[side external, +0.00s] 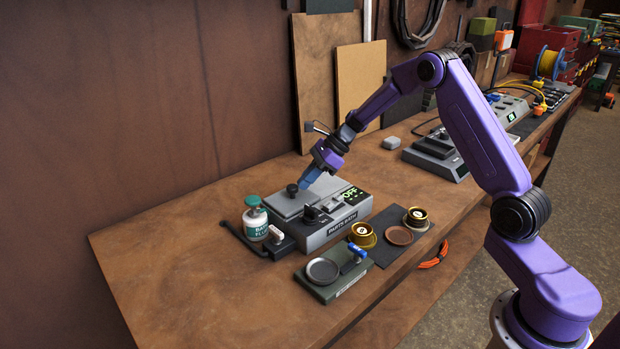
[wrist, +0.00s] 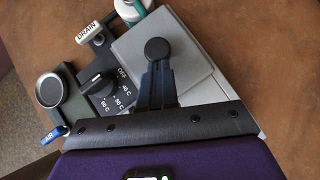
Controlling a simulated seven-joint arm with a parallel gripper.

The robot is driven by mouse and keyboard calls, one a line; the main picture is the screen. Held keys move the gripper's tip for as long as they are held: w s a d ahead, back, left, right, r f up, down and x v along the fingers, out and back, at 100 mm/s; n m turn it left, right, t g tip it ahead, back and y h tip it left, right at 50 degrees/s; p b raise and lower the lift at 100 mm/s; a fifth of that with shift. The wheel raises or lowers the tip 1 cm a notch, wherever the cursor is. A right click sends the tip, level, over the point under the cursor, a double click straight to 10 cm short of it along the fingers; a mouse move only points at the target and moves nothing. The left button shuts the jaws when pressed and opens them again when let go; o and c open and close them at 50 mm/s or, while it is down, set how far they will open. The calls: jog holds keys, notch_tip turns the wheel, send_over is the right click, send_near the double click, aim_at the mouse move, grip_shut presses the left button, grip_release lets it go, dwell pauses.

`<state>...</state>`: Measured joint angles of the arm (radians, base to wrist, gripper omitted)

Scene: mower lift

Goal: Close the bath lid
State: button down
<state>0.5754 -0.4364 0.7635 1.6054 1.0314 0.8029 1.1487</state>
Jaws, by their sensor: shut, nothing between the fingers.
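The parts bath (side external: 322,230) is a grey box with a dial and a green "OFF" display. Its grey lid (side external: 283,207) lies flat over the top, with a black round knob (side external: 292,189) standing up from it. In the wrist view the lid (wrist: 195,65) fills the middle, with its knob (wrist: 157,49) just beyond my fingertips. My gripper (side external: 304,184) has dark blue fingers that are shut and empty, just right of the knob. In the wrist view my gripper (wrist: 158,66) hides part of the lid, and I cannot tell whether it touches the knob.
A green-and-white bottle (side external: 255,220) and a "DRAIN" handle (side external: 275,233) stand at the bath's left. A round dish on a green base (side external: 323,271), a blue valve handle and gold cups (side external: 362,235) sit in front. The bench left of these is clear. Boards lean on the wall behind.

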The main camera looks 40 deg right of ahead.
jog(key=shift+a, duration=0.45)
jog(key=d, duration=0.1)
jog(key=s+d, duration=0.1)
jog(key=d, duration=0.1)
jog(key=s+d, duration=0.1)
jog(key=shift+d+r, duration=0.35)
jog(key=v, duration=0.9)
jog(key=s+a+r+n+g+h, duration=0.25)
jog(key=s+a+n+g, duration=0.25)
jog(key=s+a+n, duration=1.15)
jog(key=s+f+n+t+h, duration=0.1)
jog(key=s+n+h, duration=0.3)
jog(key=s+n, duration=1.5)
jog(key=shift+s+d+f, duration=0.25)
jog(key=shift+s+f, duration=0.1)
jog(key=shift+s, duration=1.1)
jog(key=shift+n, duration=0.25)
